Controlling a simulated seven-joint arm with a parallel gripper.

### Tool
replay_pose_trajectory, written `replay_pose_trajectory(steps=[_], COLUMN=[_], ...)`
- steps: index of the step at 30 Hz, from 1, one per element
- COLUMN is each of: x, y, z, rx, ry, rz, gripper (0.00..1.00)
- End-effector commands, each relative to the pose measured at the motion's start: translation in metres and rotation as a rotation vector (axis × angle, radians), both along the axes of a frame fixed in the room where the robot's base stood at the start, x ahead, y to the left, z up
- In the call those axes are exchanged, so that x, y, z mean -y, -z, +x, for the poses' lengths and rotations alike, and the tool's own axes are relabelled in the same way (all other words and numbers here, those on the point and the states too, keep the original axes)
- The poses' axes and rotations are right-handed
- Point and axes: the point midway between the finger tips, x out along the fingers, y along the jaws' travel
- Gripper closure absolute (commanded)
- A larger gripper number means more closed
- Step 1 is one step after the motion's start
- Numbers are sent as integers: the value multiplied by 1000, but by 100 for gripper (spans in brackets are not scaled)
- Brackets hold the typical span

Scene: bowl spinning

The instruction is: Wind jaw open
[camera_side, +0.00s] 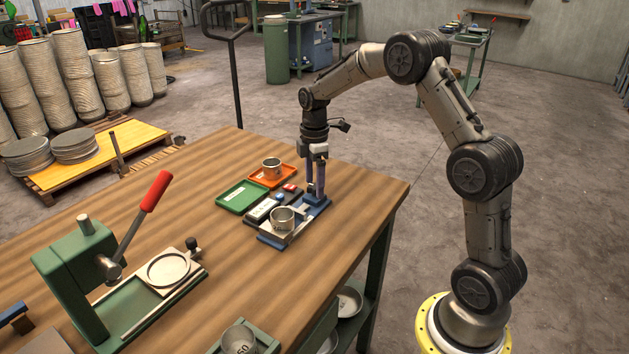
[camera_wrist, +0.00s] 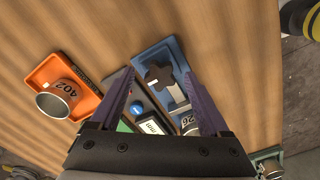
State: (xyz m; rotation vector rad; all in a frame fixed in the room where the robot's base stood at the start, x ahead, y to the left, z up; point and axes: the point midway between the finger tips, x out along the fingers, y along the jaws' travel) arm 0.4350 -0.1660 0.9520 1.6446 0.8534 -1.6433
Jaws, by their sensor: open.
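The blue clamping fixture (camera_side: 318,207) lies on the bench and also shows in the wrist view (camera_wrist: 140,58). A dark cross-shaped handle (camera_wrist: 158,74) sits at its far end, with a pale metal screw or slide (camera_wrist: 177,92) leading from it. A metal cup (camera_side: 283,219) sits at the fixture's other end; its numbered side shows in the wrist view (camera_wrist: 189,122). My gripper (camera_side: 315,193) points down over the handle end. In the wrist view my gripper (camera_wrist: 159,74) is open, its purple fingers on either side of the handle. Whether they touch it I cannot tell.
An orange tray (camera_side: 287,181) with a cup (camera_side: 271,168) and a green tray (camera_side: 240,196) lie beside the fixture. A small box with a blue and a red button (camera_side: 264,207) stands close by. A green lever press (camera_side: 75,270) is front left.

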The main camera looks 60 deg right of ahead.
Motion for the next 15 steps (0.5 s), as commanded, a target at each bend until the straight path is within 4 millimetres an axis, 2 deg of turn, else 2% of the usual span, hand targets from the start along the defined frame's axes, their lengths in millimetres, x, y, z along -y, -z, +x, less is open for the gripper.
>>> replay_pose_trajectory(steps=[4, 7, 11, 15], x=[0, 0, 0, 0], y=[-2, -11, -33, -64], z=[0, 1, 1, 1], rx=[0, 2, 4, 5], ry=[1, 1, 1, 1], rz=[0, 0, -1, -2], gripper=[20, 20, 20, 20])
